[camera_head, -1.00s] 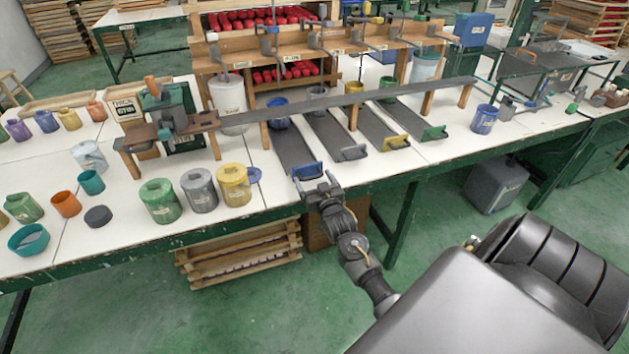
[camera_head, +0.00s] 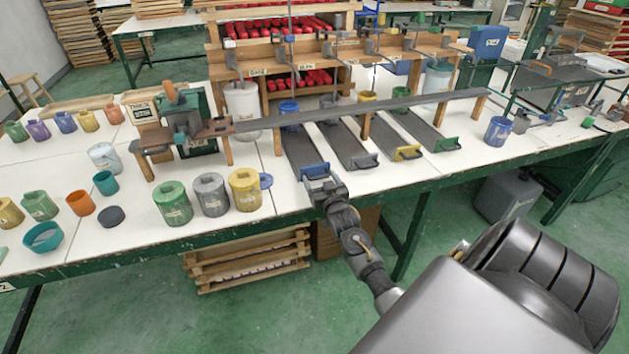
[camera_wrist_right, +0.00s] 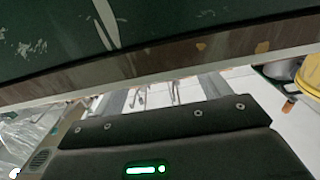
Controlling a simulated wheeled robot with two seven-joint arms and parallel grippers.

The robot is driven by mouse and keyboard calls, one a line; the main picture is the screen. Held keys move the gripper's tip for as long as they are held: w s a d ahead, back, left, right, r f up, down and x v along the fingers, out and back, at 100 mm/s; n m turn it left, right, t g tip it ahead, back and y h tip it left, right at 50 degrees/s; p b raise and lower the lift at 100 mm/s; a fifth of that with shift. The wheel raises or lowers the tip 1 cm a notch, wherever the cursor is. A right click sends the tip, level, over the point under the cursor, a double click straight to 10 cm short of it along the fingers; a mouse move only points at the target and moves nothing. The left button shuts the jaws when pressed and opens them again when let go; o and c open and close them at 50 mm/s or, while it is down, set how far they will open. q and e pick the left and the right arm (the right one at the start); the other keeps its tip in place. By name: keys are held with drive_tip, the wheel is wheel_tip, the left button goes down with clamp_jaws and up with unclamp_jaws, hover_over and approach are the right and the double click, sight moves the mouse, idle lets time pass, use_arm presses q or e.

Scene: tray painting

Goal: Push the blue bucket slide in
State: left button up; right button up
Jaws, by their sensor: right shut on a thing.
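The blue bucket (camera_head: 289,109) stands on the far end of the leftmost dark slide (camera_head: 302,152), under the long grey bar. The blue handle (camera_head: 315,170) is at the slide's near end, by the front edge of the bench. My right gripper (camera_head: 320,184) is at this handle and shut on it, with the arm reaching up from the lower right. The wrist view is mostly filled by my dark gripper housing, and the fingertips cannot be made out there. My left gripper is not in view.
Slides with grey (camera_head: 364,161), yellow (camera_head: 409,153) and green (camera_head: 446,144) handles lie to the right. The grey bar (camera_head: 370,108) crosses above them on wooden posts. Green, grey and yellow pots (camera_head: 245,189) stand left of the blue slide. Another blue bucket (camera_head: 498,131) stands at right.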

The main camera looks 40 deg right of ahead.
drive_tip(key=o, duration=1.1)
drive_tip(key=shift+d+r, duration=0.1)
drive_tip(key=shift+d, duration=0.1)
drive_tip(key=v, duration=1)
drive_tip(key=shift+s+a+b, duration=0.15)
drive_tip(key=shift+s+b, duration=0.2)
